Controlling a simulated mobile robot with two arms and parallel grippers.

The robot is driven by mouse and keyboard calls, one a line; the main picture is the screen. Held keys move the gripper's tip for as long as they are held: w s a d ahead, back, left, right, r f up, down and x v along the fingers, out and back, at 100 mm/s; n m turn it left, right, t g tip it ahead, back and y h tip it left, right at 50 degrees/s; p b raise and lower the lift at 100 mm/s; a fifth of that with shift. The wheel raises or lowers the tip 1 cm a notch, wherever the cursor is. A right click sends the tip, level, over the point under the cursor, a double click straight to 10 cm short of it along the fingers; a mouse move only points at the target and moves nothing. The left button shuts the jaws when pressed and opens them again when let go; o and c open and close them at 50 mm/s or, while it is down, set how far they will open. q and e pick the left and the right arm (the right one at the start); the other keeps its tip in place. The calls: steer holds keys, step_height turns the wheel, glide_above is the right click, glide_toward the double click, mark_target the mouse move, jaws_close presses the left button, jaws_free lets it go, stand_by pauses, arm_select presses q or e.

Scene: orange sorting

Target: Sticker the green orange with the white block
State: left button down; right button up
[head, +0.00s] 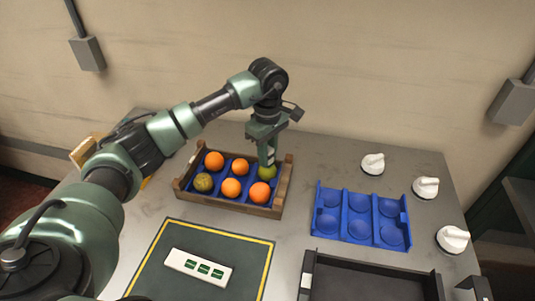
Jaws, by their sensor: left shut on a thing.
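A wooden crate (278,200) with a blue divided insert holds several oranges. A green orange (267,172) sits in its back right compartment. A second, mottled green orange (203,183) sits in the front left compartment. My left gripper (269,154) points down just above the back right green orange. It is shut on a small white block (271,156), mostly hidden between the fingers. The block's lower end is at or very near the top of the orange; I cannot tell if they touch. My right gripper is not in view.
A white plate with green stickers (184,265) lies on a dark, yellow-edged mat (163,242) in front. An empty blue tray (343,217) stands right of the crate, a black tray (310,264) below it. Several white knobbed pieces (373,163) line the table's right side.

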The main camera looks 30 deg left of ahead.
arm_select(q)
steer(key=shift+f+b, duration=0.35)
steer(key=shift+f, duration=0.1)
stand_by(0.3)
steer(key=shift+s+f, duration=0.1)
stand_by(1.1)
steer(key=shift+r+p, duration=0.4)
steer(key=shift+r, duration=0.5)
steer(key=shift+r+p, duration=1.4)
steer(key=shift+r, duration=1.3)
